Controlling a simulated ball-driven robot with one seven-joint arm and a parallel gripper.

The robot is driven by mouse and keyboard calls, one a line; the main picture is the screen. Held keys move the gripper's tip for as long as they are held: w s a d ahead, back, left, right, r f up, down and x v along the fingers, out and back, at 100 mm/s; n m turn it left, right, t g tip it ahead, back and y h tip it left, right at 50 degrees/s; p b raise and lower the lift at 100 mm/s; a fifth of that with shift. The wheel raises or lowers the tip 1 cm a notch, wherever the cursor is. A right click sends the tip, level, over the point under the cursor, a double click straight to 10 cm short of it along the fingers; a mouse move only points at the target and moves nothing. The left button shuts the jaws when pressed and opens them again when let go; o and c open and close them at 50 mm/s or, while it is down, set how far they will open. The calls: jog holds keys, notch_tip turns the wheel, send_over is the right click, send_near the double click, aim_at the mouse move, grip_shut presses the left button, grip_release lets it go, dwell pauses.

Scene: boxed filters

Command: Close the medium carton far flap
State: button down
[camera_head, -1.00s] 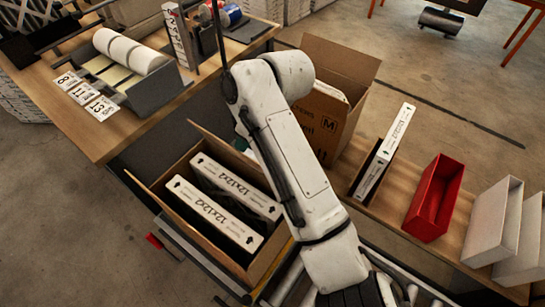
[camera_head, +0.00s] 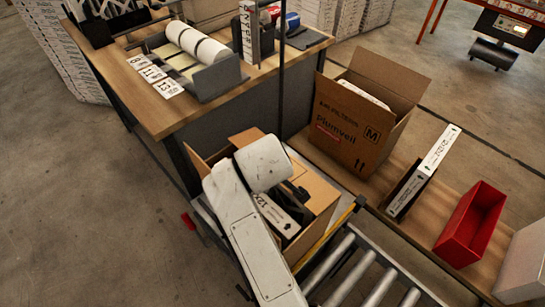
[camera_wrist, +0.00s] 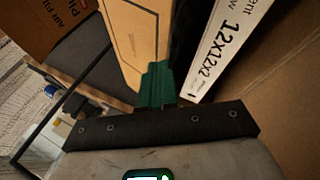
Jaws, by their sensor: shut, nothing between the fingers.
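An open carton (camera_head: 318,190) stands on the conveyor in the head view, partly hidden behind my arm. A raised flap (camera_head: 246,137) shows at its far side. White filters marked 12x12x2 (camera_head: 272,210) stand inside. In the wrist view, my gripper (camera_wrist: 156,83) has its green fingers shut and empty, beside a brown cardboard flap (camera_wrist: 132,35); I cannot tell whether they touch it. A white filter (camera_wrist: 225,50) is just right of the fingers. In the head view my arm hides the fingers. Another open carton marked M (camera_head: 345,130) stands behind, its flap upright.
A wooden bench (camera_head: 150,95) with label rolls and number cards is at the back left. A white filter box (camera_head: 425,170) and a red bin (camera_head: 470,225) stand on the right-hand shelf. Conveyor rollers (camera_head: 350,270) in front are bare.

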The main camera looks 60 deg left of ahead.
jog(key=shift+s+d+f, duration=0.1)
jog(key=shift+s+f, duration=0.1)
jog(key=shift+f, duration=0.4)
jog(key=shift+s+d+f, duration=0.1)
jog(key=shift+s+f, duration=0.15)
jog(key=shift+f, duration=0.35)
jog(key=shift+s+f, duration=0.2)
jog(key=shift+f, duration=0.4)
jog(key=shift+f, duration=0.2)
